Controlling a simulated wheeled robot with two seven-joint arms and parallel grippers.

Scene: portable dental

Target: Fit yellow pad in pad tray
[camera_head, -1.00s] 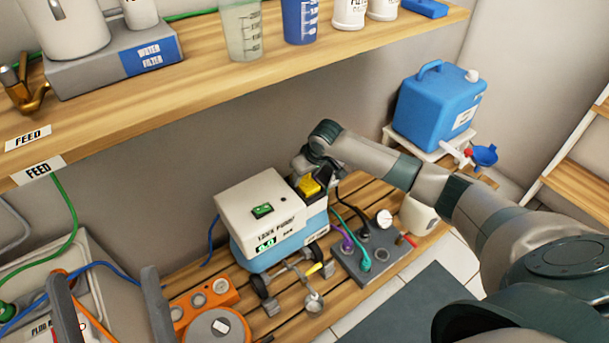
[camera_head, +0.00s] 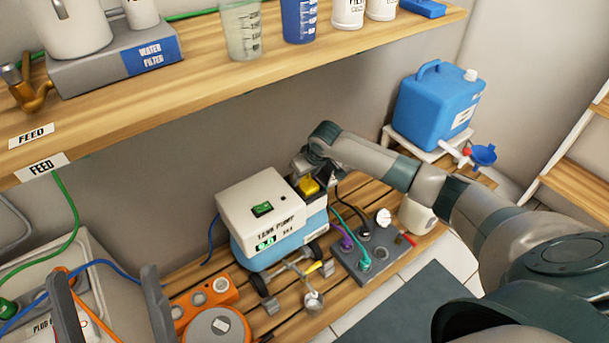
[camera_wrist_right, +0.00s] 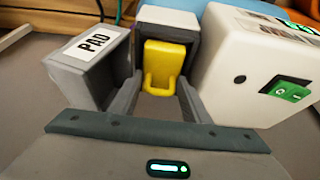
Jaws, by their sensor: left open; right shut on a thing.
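The yellow pad (camera_wrist_right: 165,65) has a loop-shaped near end and is held between the fingers of my right gripper (camera_wrist_right: 160,90). It also shows in the head view (camera_head: 308,187), at the back right corner of the tank pump. A grey block labelled PAD (camera_wrist_right: 92,48) stands left of the pad in the right wrist view. A dark housing with a pale top (camera_wrist_right: 172,17) is directly behind the pad. I cannot tell how far the pad sits inside it, or which part is the tray. My left gripper (camera_head: 110,300) is open and empty at lower left.
The white and blue tank pump (camera_head: 265,215) stands close beside the right gripper. A grey panel with hoses and a gauge (camera_head: 365,255) lies in front. A blue water can (camera_head: 437,105) stands at right. A wooden shelf (camera_head: 240,85) overhangs behind.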

